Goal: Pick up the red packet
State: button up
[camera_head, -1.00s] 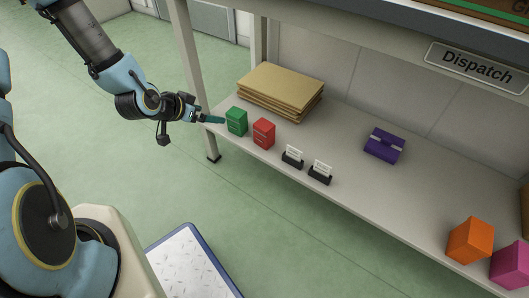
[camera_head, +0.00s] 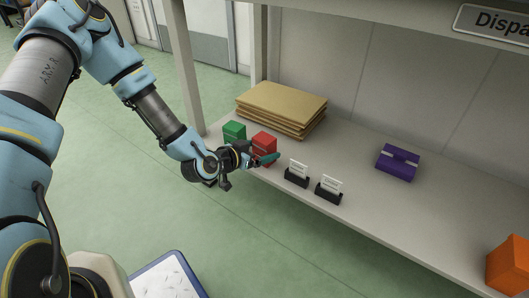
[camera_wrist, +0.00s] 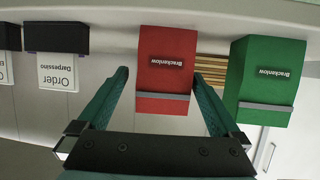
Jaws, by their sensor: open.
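The red packet (camera_head: 264,146) stands on the shelf near its front edge, partly hidden behind my gripper in the head view. In the wrist view the red packet (camera_wrist: 165,70) shows a dark label reading "Brackenlow" and a grey strip. My gripper (camera_head: 264,160) is at the shelf's front edge, in front of the packet. In the wrist view my gripper (camera_wrist: 162,82) is open, with its two green fingers toward either side of the packet's strip end. I cannot tell how far the fingertips reach along it.
A green packet (camera_head: 234,132) stands close beside the red one, also in the wrist view (camera_wrist: 268,75). Two black card holders (camera_head: 297,175) (camera_head: 328,192) stand on the other side. Brown envelopes (camera_head: 282,108) lie behind. A purple packet (camera_head: 397,162) and orange box (camera_head: 509,265) are farther right.

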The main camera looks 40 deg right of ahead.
jog(key=x, duration=0.1)
jog(key=b+x, duration=0.1)
jog(key=x, duration=0.1)
jog(key=b+x, duration=0.1)
jog(key=x, duration=0.1)
jog(key=shift+w+r, duration=0.1)
jog(key=shift+w, duration=0.15)
jog(key=shift+c, duration=0.2)
jog(key=c, duration=1.3)
jog(key=shift+o, duration=0.2)
jog(key=shift+r, duration=0.1)
